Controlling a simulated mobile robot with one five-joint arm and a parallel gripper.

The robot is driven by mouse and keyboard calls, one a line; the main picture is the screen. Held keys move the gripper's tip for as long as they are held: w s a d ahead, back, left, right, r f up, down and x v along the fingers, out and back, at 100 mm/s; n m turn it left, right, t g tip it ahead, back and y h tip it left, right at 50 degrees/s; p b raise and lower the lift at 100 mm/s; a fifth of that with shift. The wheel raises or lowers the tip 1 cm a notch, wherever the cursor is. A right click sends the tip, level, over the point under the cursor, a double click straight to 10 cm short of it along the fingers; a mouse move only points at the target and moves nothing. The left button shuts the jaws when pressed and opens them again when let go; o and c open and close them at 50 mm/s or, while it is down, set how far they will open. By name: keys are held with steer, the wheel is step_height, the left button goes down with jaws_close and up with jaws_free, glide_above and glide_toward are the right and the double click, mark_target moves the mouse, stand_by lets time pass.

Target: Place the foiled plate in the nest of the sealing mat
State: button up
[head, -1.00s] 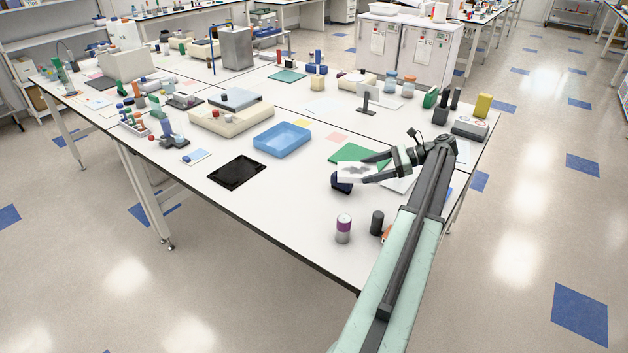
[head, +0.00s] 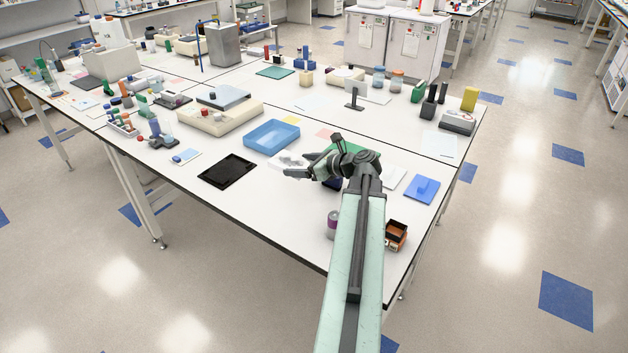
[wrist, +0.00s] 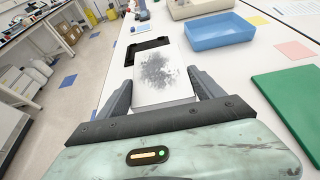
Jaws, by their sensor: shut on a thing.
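The foiled plate (wrist: 160,72), a pale block with a grey mottled top, is held between the two fingers of my gripper (wrist: 162,84) in the wrist view. In the head view, the plate (head: 287,159) shows as a small white shape at the end of my gripper (head: 296,171), above the bench, partly hidden by it. A flat black rimmed piece, seemingly the sealing mat (head: 228,171), lies on the bench left of the gripper. In the wrist view, the mat (wrist: 146,46) is beyond the plate, which hides part of it. The plate is apart from the mat.
A blue tray (head: 271,135) stands behind the plate and mat. A green sheet (wrist: 291,100) lies to the right in the wrist view. A purple-topped cylinder (head: 332,222) and an orange-brown box (head: 397,235) stand near the front edge. Bare bench lies around the mat.

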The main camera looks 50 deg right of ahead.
mark_target(302, 195)
step_height(302, 195, down, 10)
steer(key=b, duration=1)
steer(key=shift+f, duration=0.25)
steer(key=shift+r, duration=0.25)
steer(key=shift+f, duration=0.2)
steer(key=o, duration=1.5)
steer(key=shift+c, duration=0.2)
steer(key=shift+r, duration=0.15)
